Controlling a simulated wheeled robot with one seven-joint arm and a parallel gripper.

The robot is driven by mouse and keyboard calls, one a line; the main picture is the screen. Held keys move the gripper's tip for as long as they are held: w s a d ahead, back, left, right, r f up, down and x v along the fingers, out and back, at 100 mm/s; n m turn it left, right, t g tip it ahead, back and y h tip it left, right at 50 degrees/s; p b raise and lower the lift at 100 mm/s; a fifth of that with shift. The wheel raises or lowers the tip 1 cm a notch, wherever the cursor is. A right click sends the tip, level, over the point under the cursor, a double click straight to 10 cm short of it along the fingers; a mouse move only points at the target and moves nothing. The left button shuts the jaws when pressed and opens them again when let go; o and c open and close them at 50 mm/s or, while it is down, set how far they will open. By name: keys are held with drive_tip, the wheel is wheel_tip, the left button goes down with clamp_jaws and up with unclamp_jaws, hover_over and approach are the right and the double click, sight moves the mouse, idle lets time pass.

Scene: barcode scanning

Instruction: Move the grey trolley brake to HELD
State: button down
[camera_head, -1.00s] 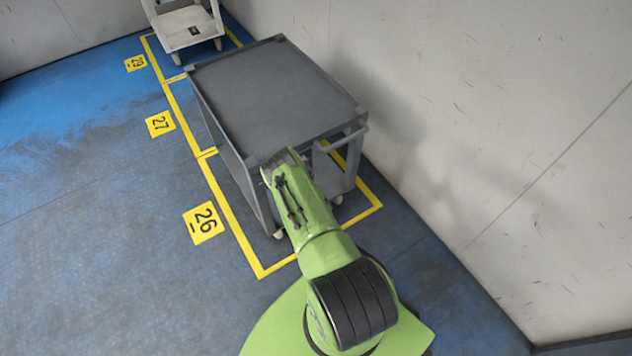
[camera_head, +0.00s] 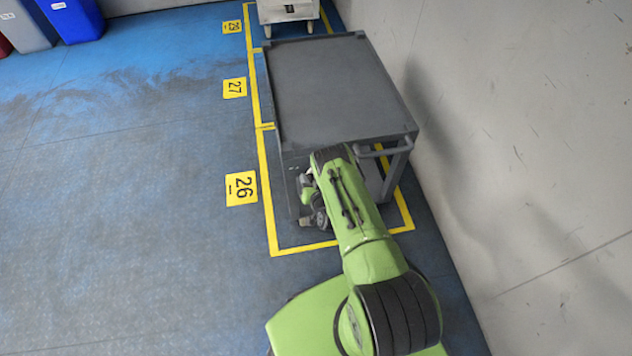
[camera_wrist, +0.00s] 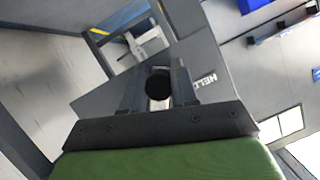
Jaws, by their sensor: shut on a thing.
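The grey trolley (camera_head: 335,95) stands upright close to the wall in the head view, my arm reaching to its near end. In the wrist view, the trolley's grey panel (camera_wrist: 215,65) carries a white label that reads HELD (camera_wrist: 203,80), partly cut off. A round black knob (camera_wrist: 158,84), apparently the brake's, is between my two fingers, just left of the label. My gripper (camera_wrist: 156,92) is shut on this knob. In the head view my arm hides the knob and the fingers.
The trolley's handle bar (camera_head: 385,151) sticks out at the near right. The wall (camera_head: 520,150) runs along the right. A pale trolley (camera_head: 287,11) stands behind. Blue (camera_head: 75,18) and grey (camera_head: 24,30) bins are at the top left. The blue floor (camera_head: 120,200) on the left is clear.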

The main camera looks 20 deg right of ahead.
drive_tip(key=shift+w+a+r, duration=0.1)
drive_tip(key=shift+w+r, duration=0.1)
drive_tip(key=shift+r, duration=0.2)
drive_tip(key=shift+m, duration=0.3)
drive_tip(key=c, duration=0.9)
unclamp_jaws()
drive_tip(key=shift+s, duration=0.1)
drive_tip(key=shift+y, duration=0.3)
